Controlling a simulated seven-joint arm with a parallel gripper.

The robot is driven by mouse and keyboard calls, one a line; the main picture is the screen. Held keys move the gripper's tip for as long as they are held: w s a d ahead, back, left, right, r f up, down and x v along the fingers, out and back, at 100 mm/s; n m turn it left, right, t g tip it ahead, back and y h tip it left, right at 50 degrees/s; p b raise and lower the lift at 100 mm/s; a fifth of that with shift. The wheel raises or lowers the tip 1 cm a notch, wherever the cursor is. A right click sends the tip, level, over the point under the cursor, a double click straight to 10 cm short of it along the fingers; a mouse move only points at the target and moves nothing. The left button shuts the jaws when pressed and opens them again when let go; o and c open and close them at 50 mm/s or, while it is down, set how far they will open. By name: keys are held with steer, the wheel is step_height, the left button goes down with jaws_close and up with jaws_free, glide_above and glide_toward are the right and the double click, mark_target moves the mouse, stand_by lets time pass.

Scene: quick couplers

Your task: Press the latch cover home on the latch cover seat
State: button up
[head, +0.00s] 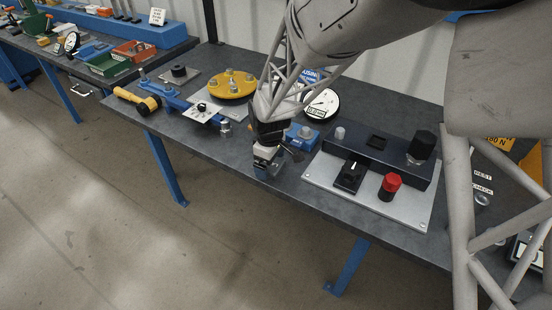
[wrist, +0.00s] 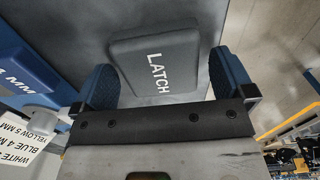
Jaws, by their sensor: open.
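The latch cover, a dark grey block with rounded corners and white "LATCH" lettering (wrist: 152,58), lies on the workbench in the wrist view. My gripper (wrist: 165,85) is open, with one blue finger on each side of the cover's near end; I cannot tell whether they touch it. In the head view my gripper (head: 267,172) is low over the bench's front edge and hides most or all of the cover.
The black housing (head: 330,147) stands on a light plate (head: 315,172) with a red knob (head: 390,186) and a black switch block (head: 350,176). A blue block (head: 301,137) is close behind my gripper. A yellow disc (head: 232,84) and dial gauge (head: 321,103) stand farther back.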

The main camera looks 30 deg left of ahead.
stand_by(0.5)
steer(key=c, duration=0.9)
steer(key=shift+r, duration=0.1)
steer(key=shift+r, duration=4.9)
